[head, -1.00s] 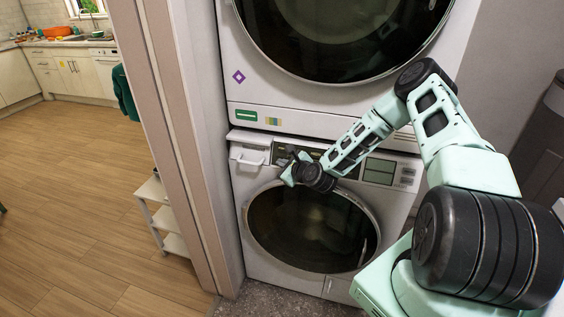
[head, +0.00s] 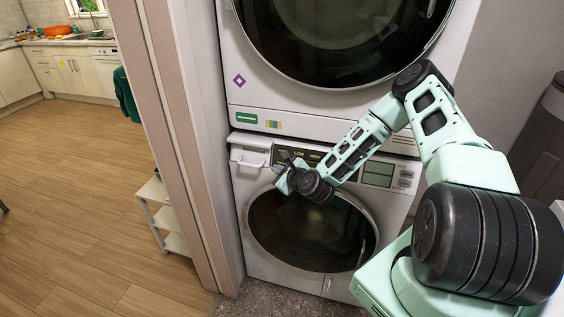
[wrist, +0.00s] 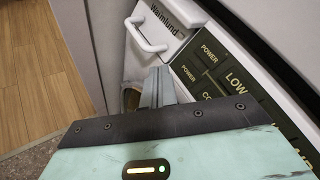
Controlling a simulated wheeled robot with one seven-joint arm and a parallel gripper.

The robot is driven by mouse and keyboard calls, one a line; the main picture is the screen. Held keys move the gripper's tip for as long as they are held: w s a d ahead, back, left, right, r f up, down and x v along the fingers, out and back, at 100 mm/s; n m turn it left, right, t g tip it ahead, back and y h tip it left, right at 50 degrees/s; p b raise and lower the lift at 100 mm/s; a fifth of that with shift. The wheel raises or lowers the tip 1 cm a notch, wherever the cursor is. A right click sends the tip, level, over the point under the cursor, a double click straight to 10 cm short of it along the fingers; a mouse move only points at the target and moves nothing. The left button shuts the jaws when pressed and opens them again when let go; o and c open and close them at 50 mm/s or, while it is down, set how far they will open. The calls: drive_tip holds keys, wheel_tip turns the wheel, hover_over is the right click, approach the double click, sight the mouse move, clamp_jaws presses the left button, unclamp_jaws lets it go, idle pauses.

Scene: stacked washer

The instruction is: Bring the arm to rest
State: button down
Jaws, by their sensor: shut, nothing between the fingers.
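My gripper (head: 282,174) is in front of the lower washer (head: 262,262), just below its control panel and beside the detergent drawer handle (head: 250,158). In the wrist view the fingers of my gripper (wrist: 157,78) are together and hold nothing. The drawer handle (wrist: 150,37) is just beyond the fingertips there, and the panel buttons (wrist: 212,70) are to their right. I cannot tell from these views whether the fingertips touch the washer. The arm reaches in from the right, bent at its elbow.
A second machine (head: 300,122) is stacked above the washer. A wall edge (head: 170,130) stands close on the left, with a small white shelf (head: 160,215) beyond it. Open wooden floor (head: 80,200) lies left. A dark bin (head: 540,140) stands at the right.

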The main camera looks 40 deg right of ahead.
drive_tip(key=shift+s+a+r, duration=0.2)
drive_tip(key=shift+s+a, duration=0.1)
drive_tip(key=shift+a, duration=0.1)
drive_tip(key=s+a+r+n+g+y+b, duration=0.1)
drive_tip(key=s+a+r+n+g+y, duration=0.15)
drive_tip(key=a+n, duration=0.5)
drive_tip(key=s+a+r+n+g+y, duration=0.1)
drive_tip(key=s+a+r+n+g, duration=0.15)
drive_tip(key=a+n, duration=0.45)
drive_tip(key=s+a+r+n+g+y+b, duration=0.1)
drive_tip(key=s+a+r+n+g+y, duration=0.2)
drive_tip(key=a+n, duration=0.4)
drive_tip(key=s+a+r+n+g+h+b, duration=0.1)
drive_tip(key=s+a+r+n+g, duration=0.1)
drive_tip(key=s+n, duration=0.3)
drive_tip(key=s+a+r+n+g+h, duration=0.2)
drive_tip(key=s+r+n, duration=0.3)
drive_tip(key=s, duration=0.9)
drive_tip(key=s+a+r+n+g+h+b, duration=0.1)
drive_tip(key=s+r+n+g+h, duration=0.1)
drive_tip(key=s+n, duration=0.4)
drive_tip(key=shift+s+a+r+b, duration=0.35)
drive_tip(key=shift+s+r, duration=0.55)
drive_tip(key=shift+s, duration=0.95)
